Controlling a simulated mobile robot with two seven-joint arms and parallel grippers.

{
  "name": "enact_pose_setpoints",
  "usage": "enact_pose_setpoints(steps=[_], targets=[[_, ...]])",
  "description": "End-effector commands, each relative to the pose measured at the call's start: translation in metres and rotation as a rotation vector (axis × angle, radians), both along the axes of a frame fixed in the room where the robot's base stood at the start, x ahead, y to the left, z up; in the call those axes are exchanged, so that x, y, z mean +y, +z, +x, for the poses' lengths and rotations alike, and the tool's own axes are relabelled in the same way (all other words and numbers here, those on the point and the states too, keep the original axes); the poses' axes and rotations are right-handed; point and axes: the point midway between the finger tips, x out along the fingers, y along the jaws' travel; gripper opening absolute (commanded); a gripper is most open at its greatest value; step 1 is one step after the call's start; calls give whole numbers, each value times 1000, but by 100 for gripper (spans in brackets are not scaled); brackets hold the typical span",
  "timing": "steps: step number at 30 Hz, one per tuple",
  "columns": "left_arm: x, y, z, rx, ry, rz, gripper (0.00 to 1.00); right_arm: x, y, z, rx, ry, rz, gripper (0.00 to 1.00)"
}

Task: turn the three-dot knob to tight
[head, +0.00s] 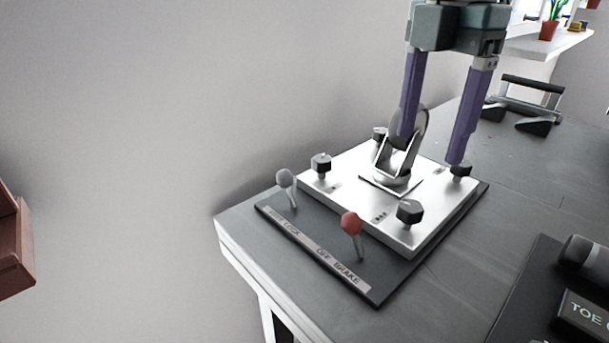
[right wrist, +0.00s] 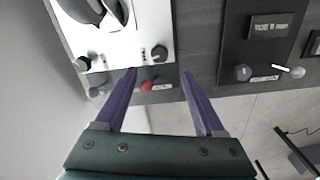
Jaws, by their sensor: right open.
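A pale metal plate (head: 335,196) carries several dark knobs at its corners. The front knob (head: 410,211) has a small dotted mark beside it that looks like the three-dot one, though the dots are too small to count surely. It also shows in the right wrist view (right wrist: 160,53). Other knobs are at the left corner (head: 321,163), the back (head: 379,134) and the right corner (head: 461,171). My right gripper (head: 430,150) is open and empty, fingers spread above the back right part of the plate. My left gripper is not in view.
A red-headed lever (head: 350,223) and a grey-headed lever (head: 285,180) stand along the front-left edge, by a label strip (head: 310,250). A tilted metal holder (head: 395,160) rises from the plate. Another dark panel (head: 540,290) lies at right. Bare grey tabletop (head: 500,180) lies between.

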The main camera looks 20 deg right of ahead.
Motion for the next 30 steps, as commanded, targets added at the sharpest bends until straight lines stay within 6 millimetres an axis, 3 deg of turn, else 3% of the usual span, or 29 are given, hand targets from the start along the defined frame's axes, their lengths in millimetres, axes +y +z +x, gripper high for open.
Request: enact_pose_setpoints(steps=[15,20,28,30], targets=[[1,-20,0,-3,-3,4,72,0,-84,0,1,1,-1,72],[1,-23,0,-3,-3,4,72,0,-95,0,-1,2,-1,72],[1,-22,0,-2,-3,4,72,0,-96,0,-2,2,-1,72],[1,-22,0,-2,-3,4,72,0,-96,0,-2,2,-1,65]])
